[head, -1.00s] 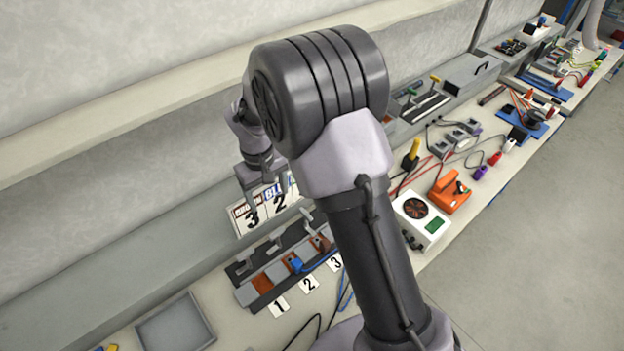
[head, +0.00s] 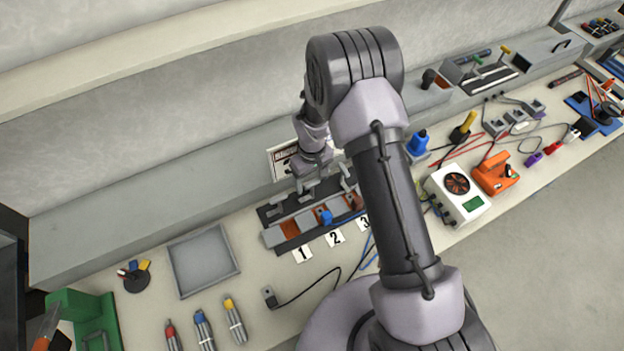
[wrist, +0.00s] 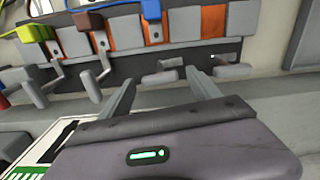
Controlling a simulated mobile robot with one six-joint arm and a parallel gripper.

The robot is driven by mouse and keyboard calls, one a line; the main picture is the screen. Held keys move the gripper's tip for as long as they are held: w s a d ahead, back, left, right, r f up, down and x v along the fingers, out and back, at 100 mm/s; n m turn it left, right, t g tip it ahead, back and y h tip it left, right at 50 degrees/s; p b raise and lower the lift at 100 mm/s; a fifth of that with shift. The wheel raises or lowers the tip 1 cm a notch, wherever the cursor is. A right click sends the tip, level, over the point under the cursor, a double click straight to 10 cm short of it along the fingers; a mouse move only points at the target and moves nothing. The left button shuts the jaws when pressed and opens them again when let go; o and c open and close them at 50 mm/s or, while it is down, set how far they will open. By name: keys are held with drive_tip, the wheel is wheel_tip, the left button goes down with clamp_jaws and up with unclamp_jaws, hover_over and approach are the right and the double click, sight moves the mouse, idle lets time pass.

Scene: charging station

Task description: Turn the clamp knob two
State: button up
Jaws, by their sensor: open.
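The clamp station (head: 270,238) lies on the bench, with cards one, two (head: 335,238) and three in front. A blue plug (head: 325,217) sits in the second bay; it also shows in the wrist view (wrist: 151,27). Seen from behind in the wrist view, grey clamp knob two (wrist: 162,77) lies behind that plug, its handle sideways. My gripper (wrist: 162,80) is open and empty, its fingertips to either side of knob two in the picture; I cannot tell if they touch it. In the head view my gripper (head: 311,168) hangs over the station's back, partly hiding the knobs.
Knob one (wrist: 228,70) is close right of the fingers in the wrist view, and knob three (wrist: 93,80) is to the left. A printed sign (head: 280,160) stands behind the station. A grey tray (head: 203,262) and a white meter (head: 466,212) flank it.

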drive_tip(key=c, duration=1.4)
drive_tip(key=shift+f+m+b, duration=0.15)
drive_tip(key=shift+m+b, duration=0.55)
drive_tip(key=o, duration=1.4)
drive_tip(key=shift+r, duration=0.2)
wheel_tip(320, 180, up, 17)
drive_tip(key=p, duration=0.2)
drive_tip(key=shift+r+p, duration=0.15)
drive_tip(key=shift+p, duration=0.25)
